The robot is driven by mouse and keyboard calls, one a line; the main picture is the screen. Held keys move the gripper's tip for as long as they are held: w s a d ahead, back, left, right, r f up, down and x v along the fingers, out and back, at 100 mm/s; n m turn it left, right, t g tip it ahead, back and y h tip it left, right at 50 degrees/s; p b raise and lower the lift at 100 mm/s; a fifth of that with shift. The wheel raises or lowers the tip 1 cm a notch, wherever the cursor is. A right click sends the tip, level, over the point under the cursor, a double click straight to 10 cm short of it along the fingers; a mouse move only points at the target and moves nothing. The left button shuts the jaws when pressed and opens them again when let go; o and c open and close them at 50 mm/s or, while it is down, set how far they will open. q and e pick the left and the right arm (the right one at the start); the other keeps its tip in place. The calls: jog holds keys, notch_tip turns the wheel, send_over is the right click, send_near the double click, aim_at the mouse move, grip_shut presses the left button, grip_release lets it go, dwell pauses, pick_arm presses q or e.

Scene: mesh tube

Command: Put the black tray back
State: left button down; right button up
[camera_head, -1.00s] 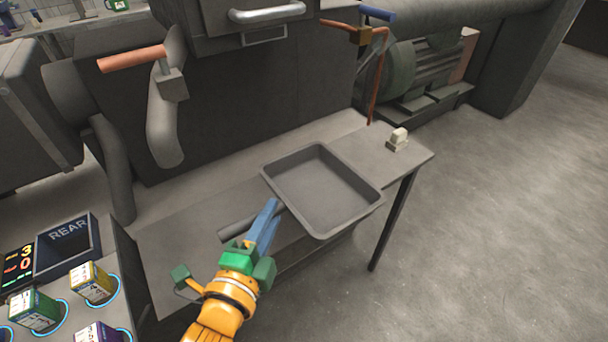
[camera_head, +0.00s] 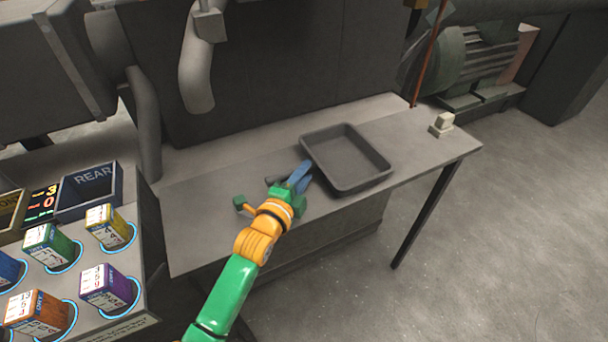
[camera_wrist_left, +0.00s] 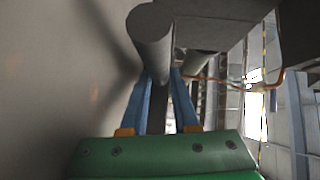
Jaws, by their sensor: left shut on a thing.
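The black tray (camera_head: 347,160) is a shallow, empty, dark grey pan at the right part of the grey table (camera_head: 215,222). It looks about level; I cannot tell whether it rests on the tabletop or hangs just above it. My right gripper is not in view.
A console with several coloured boxes and a bin marked REAR (camera_head: 90,190) is at the left. A dark cabinet (camera_head: 290,75) and a hanging pipe (camera_head: 197,75) are behind. The table's left half is mostly clear.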

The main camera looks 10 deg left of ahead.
pick_arm(q)
jog(key=shift+f, duration=0.15)
jog(key=c, duration=0.9)
grip_release()
jog(key=shift+c, duration=0.2)
jog(key=shift+r, duration=0.25)
jog(key=v, duration=1.2)
jog(key=shift+p, duration=0.3)
